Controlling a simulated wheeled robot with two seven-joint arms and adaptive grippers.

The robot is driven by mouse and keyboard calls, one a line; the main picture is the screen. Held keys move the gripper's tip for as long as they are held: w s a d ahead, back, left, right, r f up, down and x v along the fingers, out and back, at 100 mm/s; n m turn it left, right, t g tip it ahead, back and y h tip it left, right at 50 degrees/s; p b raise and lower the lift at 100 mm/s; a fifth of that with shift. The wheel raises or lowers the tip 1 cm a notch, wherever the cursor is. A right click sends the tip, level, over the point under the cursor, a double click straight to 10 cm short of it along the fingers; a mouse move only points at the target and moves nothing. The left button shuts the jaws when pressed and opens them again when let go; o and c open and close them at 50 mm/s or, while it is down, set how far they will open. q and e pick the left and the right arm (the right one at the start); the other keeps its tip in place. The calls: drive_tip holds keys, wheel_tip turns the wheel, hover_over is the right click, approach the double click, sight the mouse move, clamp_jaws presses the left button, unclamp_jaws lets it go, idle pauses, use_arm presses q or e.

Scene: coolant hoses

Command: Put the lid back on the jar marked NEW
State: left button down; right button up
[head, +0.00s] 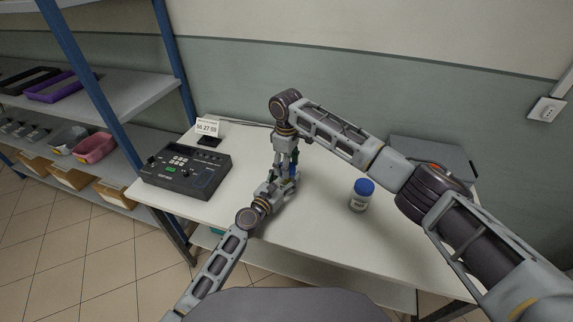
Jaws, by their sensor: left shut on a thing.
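A white jar (360,203) with a blue lid (364,187) on it stands upright on the table, right of both grippers. Its dark label is too small to read. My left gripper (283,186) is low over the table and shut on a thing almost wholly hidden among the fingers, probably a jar. My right gripper (289,160) points down from above and meets the left one. A small bit of blue, perhaps a lid, shows between its fingers. I cannot tell if the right gripper is open or shut.
A dark device with buttons (185,168) and a small display (207,128) stand on the left of the table (315,235). A grey case (432,155) lies at the back right, partly behind my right arm. Shelves with bins (95,147) stand left. The table's front middle is clear.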

drive_tip(key=m, duration=0.9)
drive_tip(key=shift+a, duration=0.1)
drive_tip(key=m, duration=0.5)
drive_tip(key=shift+m, duration=0.3)
drive_tip(key=m, duration=0.4)
drive_tip(key=shift+m, duration=0.3)
drive_tip(key=m, duration=0.3)
drive_tip(key=shift+m, duration=0.3)
drive_tip(key=m, duration=0.4)
drive_tip(key=shift+m, duration=0.4)
drive_tip(key=m, duration=0.4)
drive_tip(key=shift+m, duration=0.4)
drive_tip(key=m, duration=0.4)
drive_tip(key=shift+m, duration=0.3)
drive_tip(key=shift+w, duration=0.1)
